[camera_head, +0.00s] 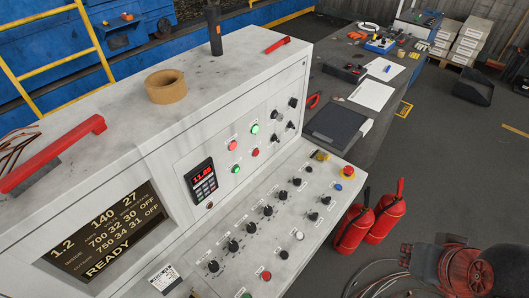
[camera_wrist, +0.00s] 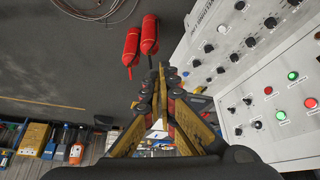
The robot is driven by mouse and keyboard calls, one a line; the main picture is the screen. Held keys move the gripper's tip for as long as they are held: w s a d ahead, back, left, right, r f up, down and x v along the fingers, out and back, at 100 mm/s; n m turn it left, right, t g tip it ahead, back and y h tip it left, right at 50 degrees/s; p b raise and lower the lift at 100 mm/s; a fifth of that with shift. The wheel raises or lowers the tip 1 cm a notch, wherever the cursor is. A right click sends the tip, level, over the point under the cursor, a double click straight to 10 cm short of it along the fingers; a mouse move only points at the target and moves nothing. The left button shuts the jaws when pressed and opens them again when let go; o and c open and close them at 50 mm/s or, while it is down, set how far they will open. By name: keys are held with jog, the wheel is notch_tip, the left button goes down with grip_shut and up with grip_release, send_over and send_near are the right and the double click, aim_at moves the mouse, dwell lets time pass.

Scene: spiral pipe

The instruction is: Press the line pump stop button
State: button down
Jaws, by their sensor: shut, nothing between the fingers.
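The console has several red buttons, and their labels are too small to read, so I cannot tell which is the line pump stop. On the upright panel, red buttons (camera_head: 232,145) and (camera_head: 255,152) sit among green ones (camera_head: 254,128). A red button (camera_head: 266,275) is on the sloped panel, and a red mushroom button (camera_head: 347,172) is at its far right end. In the wrist view, my gripper (camera_wrist: 162,72) is shut and empty, left of the console. Two red buttons (camera_wrist: 268,90) and (camera_wrist: 293,75) and green buttons (camera_wrist: 310,103) show right of it, apart from it.
Black knobs (camera_head: 268,210) stand out across the sloped panel. A tape roll (camera_head: 166,87) and a black cylinder (camera_head: 214,30) stand on the console top. Red extinguishers (camera_head: 384,212) stand on the floor beside the console. A dark workbench (camera_head: 330,80) lies behind.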

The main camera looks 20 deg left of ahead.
aim_at(256, 153)
jog(key=w+a+f+n+t, duration=0.1)
jog(key=w+a+f, duration=0.15)
jog(key=w, duration=0.45)
jog(key=w+a+f+n+t+y, duration=0.1)
jog(key=w+a, duration=0.3)
jog(key=w, duration=0.2)
jog(key=w+a+f+n, duration=0.1)
jog(key=w+a+f, duration=0.15)
jog(key=w, duration=0.45)
jog(key=w+a+f+n+y, duration=0.1)
jog(key=w+a+f, duration=0.1)
jog(key=a+f, duration=0.2)
jog(key=w+a+f+n+y, duration=0.2)
jog(key=a+f, duration=0.3)
jog(key=a, duration=0.6)
jog(key=w+a+f+n+t+y, duration=0.1)
jog(key=w+a+f+y, duration=0.1)
jog(key=a, duration=0.5)
notch_tip(256, 153, down, 3)
jog(key=shift+w+a+r+n, duration=0.2)
jog(key=shift+w+a+n, duration=0.1)
jog(key=shift+w, duration=0.35)
jog(key=shift+a, duration=0.1)
jog(key=w+a+b, duration=0.3)
jog(key=a+b, duration=0.1)
jog(key=a, duration=0.4)
jog(key=shift+w, duration=0.2)
